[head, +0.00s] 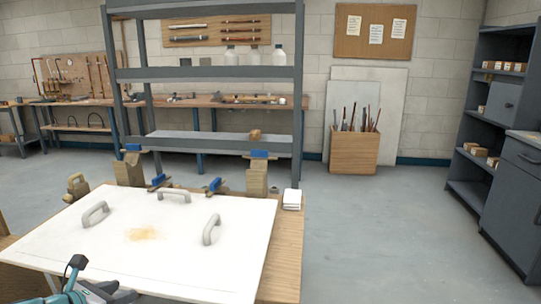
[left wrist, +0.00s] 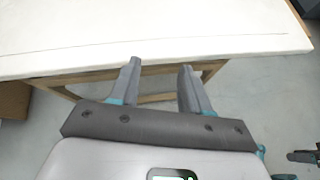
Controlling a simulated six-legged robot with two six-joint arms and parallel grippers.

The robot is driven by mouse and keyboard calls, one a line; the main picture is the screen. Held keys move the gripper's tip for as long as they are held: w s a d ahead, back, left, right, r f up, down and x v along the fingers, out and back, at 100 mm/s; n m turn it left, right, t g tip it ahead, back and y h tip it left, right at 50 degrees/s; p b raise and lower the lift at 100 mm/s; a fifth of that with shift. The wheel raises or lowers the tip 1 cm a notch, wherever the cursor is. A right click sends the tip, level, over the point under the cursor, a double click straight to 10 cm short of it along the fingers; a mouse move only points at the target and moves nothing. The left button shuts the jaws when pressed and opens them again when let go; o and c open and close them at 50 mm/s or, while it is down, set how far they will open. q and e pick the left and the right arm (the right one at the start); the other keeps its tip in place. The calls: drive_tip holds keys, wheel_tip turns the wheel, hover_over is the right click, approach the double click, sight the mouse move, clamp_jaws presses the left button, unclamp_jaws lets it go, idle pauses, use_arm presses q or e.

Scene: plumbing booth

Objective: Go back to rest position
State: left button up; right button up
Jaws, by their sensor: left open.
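My left gripper (head: 100,292) shows at the bottom left of the head view, in front of the near edge of the white board. In the left wrist view, its two grey fingers (left wrist: 158,78) are apart with nothing between them. They point toward the near edge of the white board (left wrist: 150,30), and I see floor and wooden frame between and below them.
The white board (head: 110,262) lies on a wooden table (head: 287,250), with grey handles and a sawdust patch on it. Clamps and wooden blocks (head: 257,178) stand along its far side. A grey shelf rack (head: 210,73) stands behind. Floor is clear on the right, before the cabinet (head: 512,195).

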use_arm(q)
drive_tip(key=s+d+f+m+g, duration=0.3)
drive_tip(key=s+d+f+m, duration=0.3)
drive_tip(key=f, duration=0.4)
drive_tip(key=s+d+f+m+g, duration=0.3)
drive_tip(key=s+d+f+m, duration=0.3)
drive_tip(key=f, duration=0.4)
drive_tip(key=s+d+f+m+g, duration=0.35)
drive_tip(key=s+f+m, duration=0.25)
drive_tip(key=f+m, duration=0.25)
drive_tip(key=s+d+f+m+g, duration=0.1)
drive_tip(key=s+d+f+m, duration=0.4)
drive_tip(key=s+d+m, duration=0.35)
drive_tip(key=d+r+p+v, duration=0.1)
drive_tip(key=d+p+v, duration=0.2)
drive_tip(key=p+v, duration=1.1)
drive_tip(key=shift+r+h, duration=0.2)
drive_tip(key=shift+h, duration=0.1)
drive_tip(key=shift+f, duration=0.1)
